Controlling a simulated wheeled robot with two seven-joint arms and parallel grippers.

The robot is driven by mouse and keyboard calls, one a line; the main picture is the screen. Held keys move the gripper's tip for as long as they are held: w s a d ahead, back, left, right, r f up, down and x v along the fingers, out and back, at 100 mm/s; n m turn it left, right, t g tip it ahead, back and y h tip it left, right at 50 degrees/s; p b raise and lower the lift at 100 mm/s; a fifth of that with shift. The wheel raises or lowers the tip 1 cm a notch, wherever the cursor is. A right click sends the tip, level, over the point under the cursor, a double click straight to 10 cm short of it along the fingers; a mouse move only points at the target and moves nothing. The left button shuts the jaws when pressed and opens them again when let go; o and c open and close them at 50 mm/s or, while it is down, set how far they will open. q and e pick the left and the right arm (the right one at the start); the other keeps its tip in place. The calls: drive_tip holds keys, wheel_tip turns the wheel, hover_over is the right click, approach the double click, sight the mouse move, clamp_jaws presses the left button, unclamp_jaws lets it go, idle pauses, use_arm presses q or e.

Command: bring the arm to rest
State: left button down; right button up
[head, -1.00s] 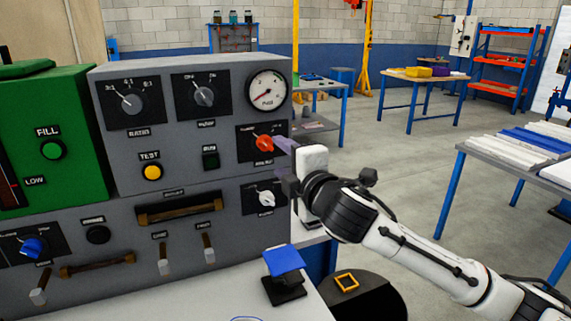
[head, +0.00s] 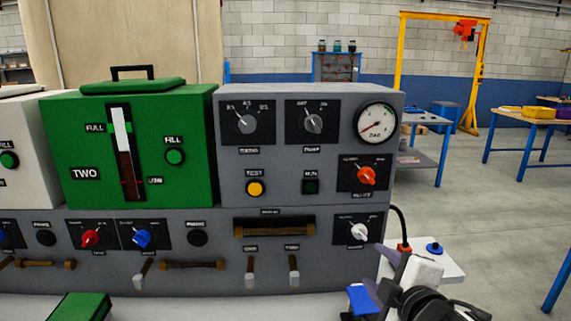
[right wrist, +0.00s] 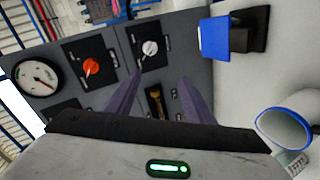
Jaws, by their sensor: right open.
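My right gripper (head: 378,272) is at the lower right in the head view, in front of the panel's right end and below the white knob (head: 357,231). Its two purple fingers stand apart with nothing between them. In the right wrist view the open fingers (right wrist: 157,92) point toward the grey panel (right wrist: 190,65), and the white knob (right wrist: 150,48) and red knob (right wrist: 91,67) lie beyond them. My right arm runs off the bottom edge of the head view. My left gripper is in neither view.
A blue-topped black stand (head: 361,298) sits close beside the right gripper. A blue-rimmed white cup-like thing (right wrist: 287,127) shows in the right wrist view. A green tank box (head: 190,150) stands left on the console. Open floor (head: 480,220) lies to the right.

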drive_tip(key=s+d+f+m+g, duration=0.1)
drive_tip(key=s+f+m+g, duration=0.25)
drive_tip(key=s+f, duration=0.6)
drive_tip(key=s+d+f+m+g, duration=0.1)
drive_tip(key=s+f+m+g, duration=0.35)
drive_tip(key=s, duration=0.75)
drive_tip(key=s+d+f+m+g, duration=0.15)
drive_tip(key=s+f+m, duration=0.35)
drive_tip(key=s+f, duration=0.5)
drive_tip(key=w+a+f+t+y, duration=0.1)
drive_tip(key=a+f+t, duration=0.1)
drive_tip(key=f, duration=0.3)
drive_tip(key=w+a+f+t+y, duration=0.1)
drive_tip(key=w+a+f+t, duration=0.1)
drive_tip(key=a+f, duration=0.2)
drive_tip(key=shift+w+f+n, duration=0.2)
drive_tip(key=shift+f+n, duration=0.1)
drive_tip(key=shift+f, duration=0.8)
